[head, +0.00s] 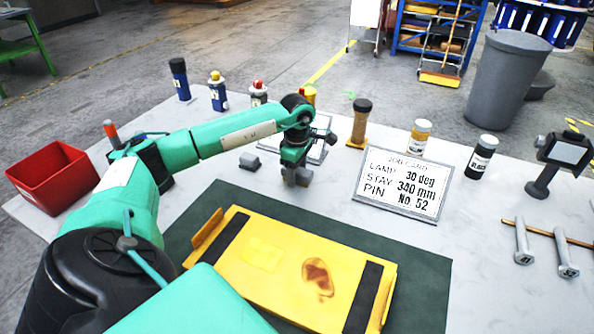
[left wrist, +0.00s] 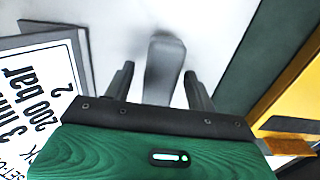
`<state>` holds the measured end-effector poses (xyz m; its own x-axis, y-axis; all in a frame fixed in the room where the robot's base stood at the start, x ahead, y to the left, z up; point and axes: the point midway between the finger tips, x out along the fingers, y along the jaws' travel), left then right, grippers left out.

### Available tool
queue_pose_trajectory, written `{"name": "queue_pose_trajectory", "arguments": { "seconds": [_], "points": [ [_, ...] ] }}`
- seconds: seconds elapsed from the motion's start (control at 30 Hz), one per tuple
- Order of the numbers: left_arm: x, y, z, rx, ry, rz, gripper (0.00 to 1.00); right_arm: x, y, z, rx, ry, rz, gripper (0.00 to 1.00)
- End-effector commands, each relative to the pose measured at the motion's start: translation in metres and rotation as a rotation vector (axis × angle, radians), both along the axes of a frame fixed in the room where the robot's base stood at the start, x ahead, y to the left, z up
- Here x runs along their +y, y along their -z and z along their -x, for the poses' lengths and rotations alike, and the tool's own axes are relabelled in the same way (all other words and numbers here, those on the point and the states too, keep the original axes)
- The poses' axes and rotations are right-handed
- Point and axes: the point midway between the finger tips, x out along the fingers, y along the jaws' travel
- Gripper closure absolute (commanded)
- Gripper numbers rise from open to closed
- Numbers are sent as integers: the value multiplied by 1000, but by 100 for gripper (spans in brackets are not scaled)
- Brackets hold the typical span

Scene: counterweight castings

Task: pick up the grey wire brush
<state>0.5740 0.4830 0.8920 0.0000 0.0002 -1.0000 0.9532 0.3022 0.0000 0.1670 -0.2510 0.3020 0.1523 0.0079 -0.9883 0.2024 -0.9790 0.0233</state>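A plain grey piece, which I take to be the grey wire brush (left wrist: 163,68), shows blurred between the two fingers of my left gripper (left wrist: 158,88) in the left wrist view. There is a gap on each side of it, so the fingers are open and apart from it. In the head view my left gripper (head: 293,168) points down over the white table, just behind the green mat. A grey bit of the brush (head: 304,177) shows at the fingertips; the rest is hidden. I see no bristles. My right gripper is not in view.
A yellow case (head: 262,252) lies on the green mat (head: 425,268) in front. A small grey block (head: 249,161), a job card (head: 402,187), a brown-handled tool (head: 361,122) and a red bin (head: 55,178) stand around.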

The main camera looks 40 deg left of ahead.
Motion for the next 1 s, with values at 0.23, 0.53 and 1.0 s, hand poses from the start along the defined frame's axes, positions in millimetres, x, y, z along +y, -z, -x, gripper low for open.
{"name": "queue_pose_trajectory", "arguments": {
  "seconds": [0.23, 0.53, 1.0],
  "points": [
    [0, 0, 0, 0, 0, 0, 92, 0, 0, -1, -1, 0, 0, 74],
    [0, -2, 0, 0, 0, 0, 92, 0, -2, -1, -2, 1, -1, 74],
    [0, -84, -2, -8, 0, -1, 92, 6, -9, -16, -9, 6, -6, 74]
  ]
}}
